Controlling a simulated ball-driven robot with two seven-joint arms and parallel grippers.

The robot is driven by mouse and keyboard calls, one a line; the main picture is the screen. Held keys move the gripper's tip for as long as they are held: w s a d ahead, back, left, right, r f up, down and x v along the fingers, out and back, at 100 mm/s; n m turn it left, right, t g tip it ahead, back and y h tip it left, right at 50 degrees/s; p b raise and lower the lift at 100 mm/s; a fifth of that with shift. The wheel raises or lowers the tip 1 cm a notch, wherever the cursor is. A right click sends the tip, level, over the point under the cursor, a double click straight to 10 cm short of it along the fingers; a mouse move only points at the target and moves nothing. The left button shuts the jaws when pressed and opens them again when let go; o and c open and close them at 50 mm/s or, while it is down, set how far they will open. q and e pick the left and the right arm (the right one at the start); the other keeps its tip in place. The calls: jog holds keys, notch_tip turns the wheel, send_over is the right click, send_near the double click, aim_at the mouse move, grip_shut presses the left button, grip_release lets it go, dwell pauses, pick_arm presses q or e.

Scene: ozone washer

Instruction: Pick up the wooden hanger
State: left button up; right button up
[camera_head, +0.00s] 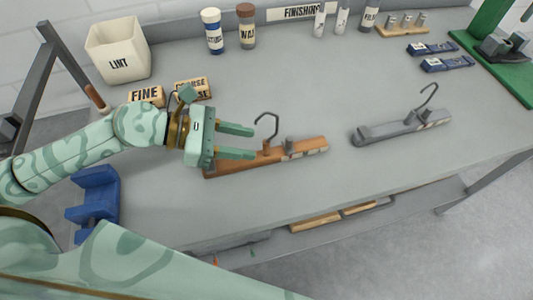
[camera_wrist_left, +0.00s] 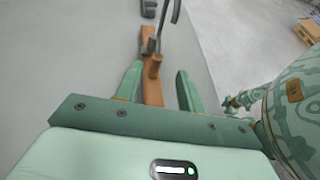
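The wooden hanger (camera_head: 305,148) is a brown bar with a dark metal hook, lying on the grey workbench. My left gripper (camera_head: 252,142) is open, with its two green fingers reaching over the hanger's left end in the head view. In the left wrist view, the hanger (camera_wrist_left: 152,92) runs lengthwise between the two open fingers (camera_wrist_left: 158,88), with its hook beyond the fingertips. I cannot tell whether the fingers touch it. The gripper hides part of the hanger's left end.
A grey hanger (camera_head: 400,128) lies to the right. A white LINT bin (camera_head: 118,50), a blue-and-white bottle (camera_head: 212,32) and a brown-topped bottle (camera_head: 246,27) stand at the back. Wooden blocks (camera_head: 146,96) sit behind my arm. Bare bench (camera_head: 330,80) lies behind the hangers.

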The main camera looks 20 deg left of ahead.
aim_at(266, 142)
pick_arm(q)
jog(key=x, duration=0.5)
jog(key=shift+w+d+f, duration=0.1)
jog(key=shift+w, duration=0.3)
jog(key=shift+c, duration=0.3)
grip_shut()
